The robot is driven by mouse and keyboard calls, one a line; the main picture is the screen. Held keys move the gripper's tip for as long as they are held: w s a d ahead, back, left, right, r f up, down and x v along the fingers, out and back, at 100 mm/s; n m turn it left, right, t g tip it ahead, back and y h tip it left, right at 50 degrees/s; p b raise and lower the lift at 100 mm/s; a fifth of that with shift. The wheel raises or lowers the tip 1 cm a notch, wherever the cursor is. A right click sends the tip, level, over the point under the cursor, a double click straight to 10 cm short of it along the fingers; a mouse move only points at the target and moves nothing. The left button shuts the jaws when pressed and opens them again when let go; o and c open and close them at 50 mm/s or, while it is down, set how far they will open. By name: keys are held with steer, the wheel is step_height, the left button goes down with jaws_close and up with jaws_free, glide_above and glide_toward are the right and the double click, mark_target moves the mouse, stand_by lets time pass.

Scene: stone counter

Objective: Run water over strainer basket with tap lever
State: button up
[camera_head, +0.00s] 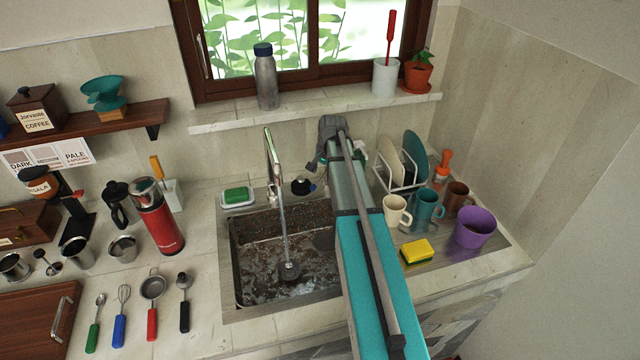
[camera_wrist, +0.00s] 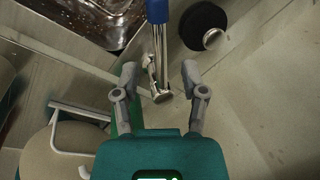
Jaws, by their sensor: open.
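The chrome tap (camera_head: 268,150) stands behind the sink (camera_head: 232,265) in the head view. A thin pale column, which looks like running water, drops from its spout to the dark round strainer basket (camera_head: 289,271) on the sink floor. My gripper (camera_wrist: 159,67) is open in the wrist view, with one finger on each side of a chrome rod with a blue sleeve (camera_wrist: 157,10). This rod appears to be the tap lever; whether the fingers touch it I cannot tell. In the head view my gripper (camera_head: 316,164) is behind the sink's right side, partly hidden by my arm.
A black round object with a metal knob (camera_wrist: 203,25) sits close by. A dish rack (camera_head: 404,186) with plates, mugs, a yellow sponge (camera_head: 416,252) and a purple pot (camera_head: 474,228) stand right of the sink. A green soap (camera_head: 237,195) lies left of the tap.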

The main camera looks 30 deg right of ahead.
mark_target(320, 179)
steer(key=shift+w+a+f+b, duration=0.1)
steer(key=shift+w+f+b, duration=0.05)
steer(key=shift+f+b, duration=0.55)
steer(key=shift+w+a+f+b, duration=0.1)
steer(key=shift+f+b, duration=0.4)
steer(key=shift+f, duration=0.3)
jaws_close()
